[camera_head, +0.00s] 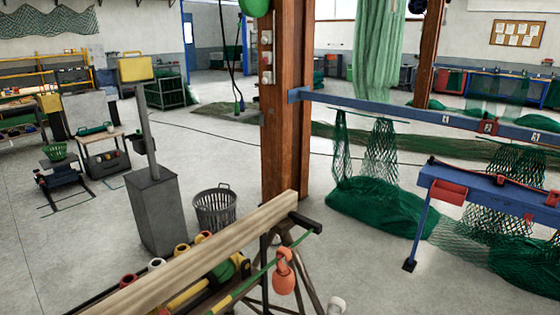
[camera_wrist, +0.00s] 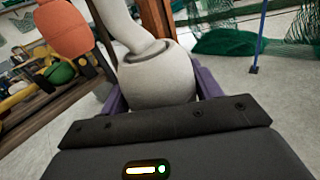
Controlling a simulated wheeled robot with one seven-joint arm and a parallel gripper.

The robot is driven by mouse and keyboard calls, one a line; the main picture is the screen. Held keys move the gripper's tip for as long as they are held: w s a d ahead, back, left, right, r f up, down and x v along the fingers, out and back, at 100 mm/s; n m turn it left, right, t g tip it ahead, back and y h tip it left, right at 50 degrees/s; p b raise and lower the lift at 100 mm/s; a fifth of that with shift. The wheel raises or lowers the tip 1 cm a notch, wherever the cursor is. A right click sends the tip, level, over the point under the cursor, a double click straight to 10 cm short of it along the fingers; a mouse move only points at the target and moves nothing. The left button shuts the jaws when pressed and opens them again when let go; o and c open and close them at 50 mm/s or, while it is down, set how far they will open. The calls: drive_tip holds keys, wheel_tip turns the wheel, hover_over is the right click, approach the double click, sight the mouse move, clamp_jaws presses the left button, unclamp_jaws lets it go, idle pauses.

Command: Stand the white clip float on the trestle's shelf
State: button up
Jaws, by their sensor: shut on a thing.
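The white clip float (camera_wrist: 155,78) is upright but a little tilted in the wrist view, with a round body and a narrower neck above. My gripper (camera_wrist: 158,92) is shut on it, its purple fingers on either side of the body. In the head view a pale part of the float (camera_head: 336,304) shows at the bottom edge; my gripper is not clearly visible there. The trestle (camera_head: 210,246) has a pale timber beam on top. Its shelf, below the beam, is largely hidden by the beam and the things on it.
An orange float (camera_head: 284,272) hangs at the trestle's near side, close to the white float; it also shows in the wrist view (camera_wrist: 64,27). A green float (camera_head: 222,271) and yellow rollers lie under the beam. A wooden post (camera_head: 287,120) and basket (camera_head: 215,209) stand behind.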

drive_tip(key=s+f, duration=0.4)
drive_tip(key=f, duration=0.1)
drive_tip(key=shift+s+f, duration=0.25)
drive_tip(key=shift+w, duration=0.1)
